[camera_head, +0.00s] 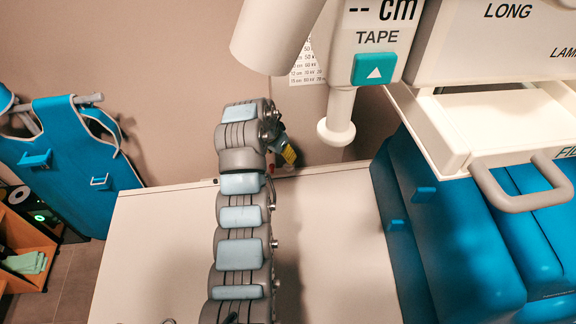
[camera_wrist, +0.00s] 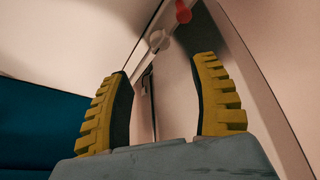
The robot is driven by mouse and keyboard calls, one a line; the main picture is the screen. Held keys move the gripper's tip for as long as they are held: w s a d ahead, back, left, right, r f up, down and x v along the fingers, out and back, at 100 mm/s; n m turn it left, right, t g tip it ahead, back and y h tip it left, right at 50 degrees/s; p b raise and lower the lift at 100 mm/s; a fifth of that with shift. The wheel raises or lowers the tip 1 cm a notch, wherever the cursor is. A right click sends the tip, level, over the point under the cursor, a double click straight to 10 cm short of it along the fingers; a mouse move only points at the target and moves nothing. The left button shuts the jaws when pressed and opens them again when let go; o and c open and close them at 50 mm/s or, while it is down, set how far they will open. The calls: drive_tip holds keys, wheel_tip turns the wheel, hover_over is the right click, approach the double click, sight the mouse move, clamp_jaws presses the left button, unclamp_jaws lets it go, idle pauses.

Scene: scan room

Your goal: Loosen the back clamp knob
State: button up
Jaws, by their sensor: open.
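My gripper (camera_wrist: 163,66) is open in the wrist view, with its two yellow ridged fingers apart and nothing between them. A pale round knob (camera_wrist: 157,40) shows beyond the fingertips, on a rail along an edge. A small red knob (camera_wrist: 183,12) sits farther along the same rail. I cannot tell which of these is the back clamp knob. In the head view my gripper (camera_head: 289,154) shows only in part, as a yellow finger behind my arm at the table's back edge. The arm hides the rest.
The pale table (camera_head: 150,260) is mostly bare. A blue padded body (camera_head: 450,240) stands at the right, under a white tray with a handle (camera_head: 525,200). A white stem with a disc (camera_head: 336,132) hangs right of my arm. A blue apron (camera_head: 75,150) hangs at the left.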

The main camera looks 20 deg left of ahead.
sight(288, 165)
drive_tip(key=shift+b+x, duration=0.55)
drive_tip(key=shift+x, duration=4.65)
drive_tip(key=shift+a, duration=0.1)
